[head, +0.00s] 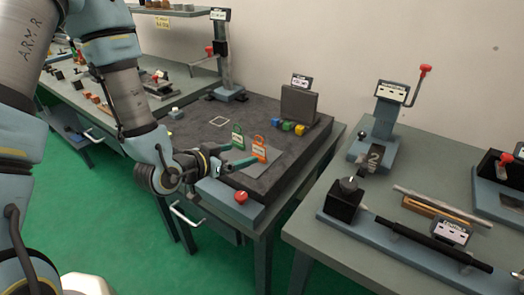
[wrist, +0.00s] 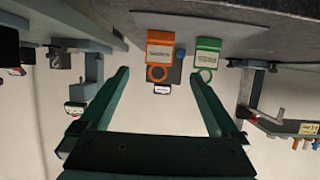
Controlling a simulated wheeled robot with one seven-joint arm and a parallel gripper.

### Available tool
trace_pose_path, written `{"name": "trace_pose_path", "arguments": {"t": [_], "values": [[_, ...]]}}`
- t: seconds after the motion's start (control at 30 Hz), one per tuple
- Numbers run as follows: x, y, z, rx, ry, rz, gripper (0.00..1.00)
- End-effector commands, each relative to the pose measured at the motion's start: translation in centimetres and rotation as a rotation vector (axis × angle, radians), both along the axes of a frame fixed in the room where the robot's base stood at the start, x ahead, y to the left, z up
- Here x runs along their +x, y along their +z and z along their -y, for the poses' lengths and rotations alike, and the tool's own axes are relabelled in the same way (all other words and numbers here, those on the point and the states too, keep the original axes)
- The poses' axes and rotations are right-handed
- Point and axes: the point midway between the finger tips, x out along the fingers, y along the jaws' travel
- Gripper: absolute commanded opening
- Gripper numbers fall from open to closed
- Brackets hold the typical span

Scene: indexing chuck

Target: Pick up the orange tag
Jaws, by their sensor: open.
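The orange tag (head: 259,149) stands on a grey plate on the dark worktop, with a ring at its top and a white label. In the wrist view, which looks upside down, the orange tag (wrist: 160,52) shows ahead, between the lines of the two fingers and nearer the left one. A green tag (head: 237,138) of the same shape stands beside it; in the wrist view the green tag (wrist: 207,56) is beyond the right fingertip. My gripper (head: 243,154) is open and empty, its fingers pointing at the tags. I cannot tell the exact gap to the orange tag.
A red knob (head: 241,197) sits at the worktop's near corner. Small coloured blocks (head: 288,127) lie behind the tags, before a dark upright block (head: 299,103). A lever post (head: 223,60) stands at the back. A second bench (head: 310,230) with fixtures is at right.

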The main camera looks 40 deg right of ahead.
Motion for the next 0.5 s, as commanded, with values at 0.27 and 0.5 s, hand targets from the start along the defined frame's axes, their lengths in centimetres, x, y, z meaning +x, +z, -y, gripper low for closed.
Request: {"name": "trace_pose_path", "arguments": {"t": [0.27,0.5], "values": [[0.4,-1.1,1.1,-0.004,-0.001,0.001,0.97],[0.6,-1.4,1.7,-0.001,0.0,0.003,0.97]]}}
